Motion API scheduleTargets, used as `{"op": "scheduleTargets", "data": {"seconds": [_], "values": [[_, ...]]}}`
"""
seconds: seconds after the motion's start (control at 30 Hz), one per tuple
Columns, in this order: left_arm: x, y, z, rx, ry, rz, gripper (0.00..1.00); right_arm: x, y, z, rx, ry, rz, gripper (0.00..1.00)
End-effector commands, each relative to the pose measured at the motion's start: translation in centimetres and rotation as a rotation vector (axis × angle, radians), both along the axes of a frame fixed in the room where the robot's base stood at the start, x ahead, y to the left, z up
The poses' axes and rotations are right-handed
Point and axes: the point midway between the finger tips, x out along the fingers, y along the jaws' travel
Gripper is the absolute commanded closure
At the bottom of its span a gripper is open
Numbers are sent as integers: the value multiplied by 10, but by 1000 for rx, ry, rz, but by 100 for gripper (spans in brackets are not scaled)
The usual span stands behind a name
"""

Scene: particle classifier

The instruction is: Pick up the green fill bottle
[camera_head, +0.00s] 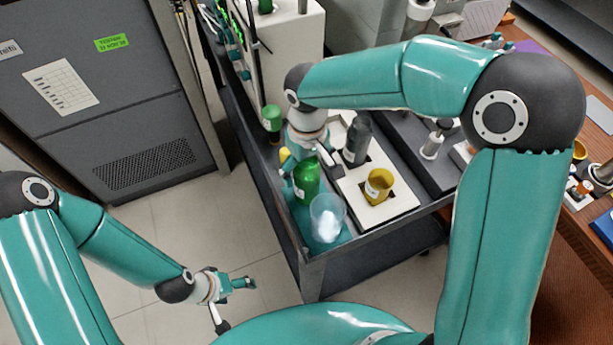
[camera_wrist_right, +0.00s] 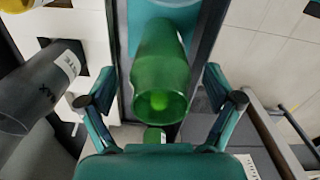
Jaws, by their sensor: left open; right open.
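A green bottle (camera_head: 306,184) stands near the left edge of the cart top. It also shows large in the right wrist view (camera_wrist_right: 162,62), between and a little beyond the fingers. My right gripper (camera_head: 312,170) is open above and behind it, one finger to each side; contact cannot be told. In the wrist view my right gripper's fingers (camera_wrist_right: 162,95) are apart with nothing held. A second green bottle (camera_head: 272,120) stands farther back on the cart. My left gripper (camera_head: 234,303) is open and empty above the floor at lower left.
A clear cup with white contents (camera_head: 327,216) stands close in front of the green bottle. A white tray (camera_head: 400,208) to the right holds a dark grey bottle (camera_head: 357,140) and a yellow container (camera_head: 379,186). A white machine (camera_head: 290,55) stands behind. Floor left of the cart is clear.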

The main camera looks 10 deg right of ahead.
Motion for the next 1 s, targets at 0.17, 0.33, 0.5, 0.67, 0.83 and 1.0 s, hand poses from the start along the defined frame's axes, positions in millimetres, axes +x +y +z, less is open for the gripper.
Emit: {"op": "scheduleTargets", "data": {"seconds": [0.17, 0.33, 0.5, 0.67, 0.83, 1.0], "values": [[0, 0, 0, 0, 0, 0, 21, 0, 0, -6, 1, -1, 0, 9], [0, 0, 0, 0, 0, 0, 21, 0, 0, -6, 1, -1, -1, 18], [0, 0, 0, 0, 0, 0, 21, 0, 0, -6, 1, -1, 0, 46], [0, 0, 0, 0, 0, 0, 21, 0, 0, -5, 1, -1, 0, 73], [0, 0, 0, 0, 0, 0, 21, 0, 0, -5, 2, -2, 0, 89], [0, 0, 0, 0, 0, 0, 21, 0, 0, -4, 2, -2, 0, 89]]}}
